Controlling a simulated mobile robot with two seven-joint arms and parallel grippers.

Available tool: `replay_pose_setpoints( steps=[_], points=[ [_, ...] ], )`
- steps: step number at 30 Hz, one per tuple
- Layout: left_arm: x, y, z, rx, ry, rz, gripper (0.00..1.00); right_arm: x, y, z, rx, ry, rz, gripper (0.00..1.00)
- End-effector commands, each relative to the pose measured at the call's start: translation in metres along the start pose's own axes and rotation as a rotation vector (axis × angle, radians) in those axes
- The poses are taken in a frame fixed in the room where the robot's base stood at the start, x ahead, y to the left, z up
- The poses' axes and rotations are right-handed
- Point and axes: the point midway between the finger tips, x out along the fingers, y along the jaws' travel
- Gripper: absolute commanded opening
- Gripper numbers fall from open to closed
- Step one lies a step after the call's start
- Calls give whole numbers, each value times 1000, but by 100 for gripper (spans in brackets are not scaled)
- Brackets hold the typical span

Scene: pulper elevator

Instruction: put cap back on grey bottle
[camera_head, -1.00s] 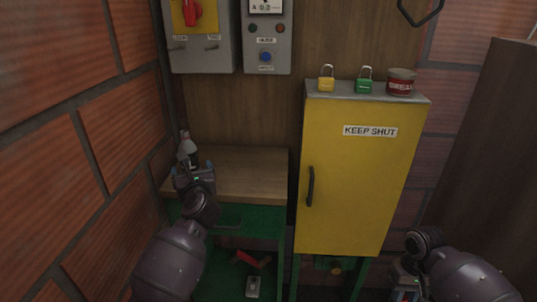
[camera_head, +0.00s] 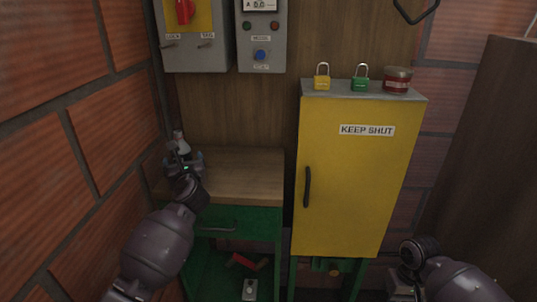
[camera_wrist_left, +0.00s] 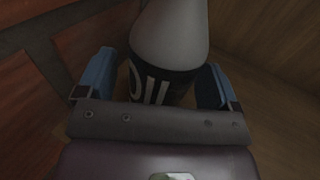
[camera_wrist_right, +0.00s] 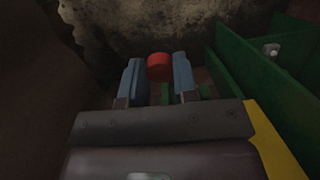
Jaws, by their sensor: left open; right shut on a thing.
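The grey bottle (camera_head: 181,147) stands upright at the left end of the wooden worktop. In the left wrist view the bottle (camera_wrist_left: 170,35) shows a pale grey upper part and a dark band lettered "OIL". My left gripper (camera_wrist_left: 157,68) is open, with one blue finger on each side of the bottle; I cannot tell whether they touch it. It partly hides the bottle in the head view. The red cap (camera_wrist_right: 159,67) is between the fingers of my right gripper (camera_wrist_right: 157,75), which is shut on it. My right gripper is low at the lower right in the head view.
The wooden worktop (camera_head: 245,175) is clear right of the bottle. A yellow cabinet (camera_head: 345,190) stands between my arms, with two padlocks and a red tin (camera_head: 397,80) on top. A brick wall (camera_head: 90,120) is close on the left.

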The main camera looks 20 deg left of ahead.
Motion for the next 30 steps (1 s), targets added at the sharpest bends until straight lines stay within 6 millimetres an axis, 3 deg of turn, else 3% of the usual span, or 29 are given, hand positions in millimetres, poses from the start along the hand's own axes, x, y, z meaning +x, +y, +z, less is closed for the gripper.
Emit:
replay_pose_setpoints(
  steps=[8,20,30],
  points=[
    [0,0,1,0,-1,0,86,-1,0,0,0,1,0,6],
    [0,0,0,0,0,0,28,-1,0,0,0,1,0,6],
    [0,0,10,-3,-4,0,26,-8,0,0,0,9,2,6]
  ],
)
